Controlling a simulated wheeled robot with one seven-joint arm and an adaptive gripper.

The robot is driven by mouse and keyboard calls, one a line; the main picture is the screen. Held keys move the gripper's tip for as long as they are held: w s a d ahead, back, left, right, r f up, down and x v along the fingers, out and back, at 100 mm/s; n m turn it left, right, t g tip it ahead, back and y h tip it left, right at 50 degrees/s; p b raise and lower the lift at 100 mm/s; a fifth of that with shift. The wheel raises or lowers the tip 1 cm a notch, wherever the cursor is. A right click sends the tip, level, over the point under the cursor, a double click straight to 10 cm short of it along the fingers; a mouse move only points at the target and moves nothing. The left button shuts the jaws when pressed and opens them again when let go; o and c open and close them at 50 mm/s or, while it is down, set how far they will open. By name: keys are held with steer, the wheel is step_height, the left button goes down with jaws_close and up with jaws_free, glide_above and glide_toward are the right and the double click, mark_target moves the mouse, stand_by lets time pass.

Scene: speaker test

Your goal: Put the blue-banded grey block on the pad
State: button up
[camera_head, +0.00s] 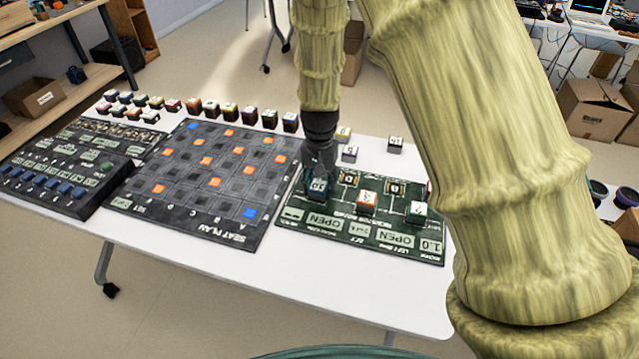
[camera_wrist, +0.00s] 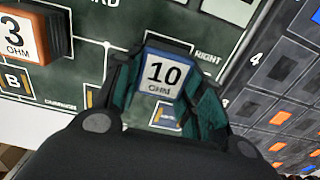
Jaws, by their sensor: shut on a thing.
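My gripper (camera_head: 319,168) is over the left end of a dark green circuit board (camera_head: 290,222). It is shut on a small block (camera_wrist: 165,73) with a pale grey top reading "10 OHM" and a blue band. In the wrist view both fingers of my gripper (camera_wrist: 164,88) press its sides. The same block (camera_head: 318,189) shows under my gripper in the head view. I cannot tell whether it touches the board or hangs just above it. The board has framed lettered places, one marked "B" (camera_wrist: 13,82); I cannot tell which is the pad.
An orange-banded "3 OHM" block (camera_head: 366,202) and a green-banded block (camera_head: 417,211) stand on the board. A seat-plan board (camera_head: 232,222) and a switch panel (camera_head: 75,200) lie to the left. Several blocks line the back; the white table (camera_head: 330,272) is clear in front.

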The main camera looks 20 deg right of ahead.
mark_target(319, 182)
steer(key=shift+f, duration=0.1)
steer(key=o, duration=1)
step_height(319, 182, up, 12)
steer(key=shift+r, duration=0.1)
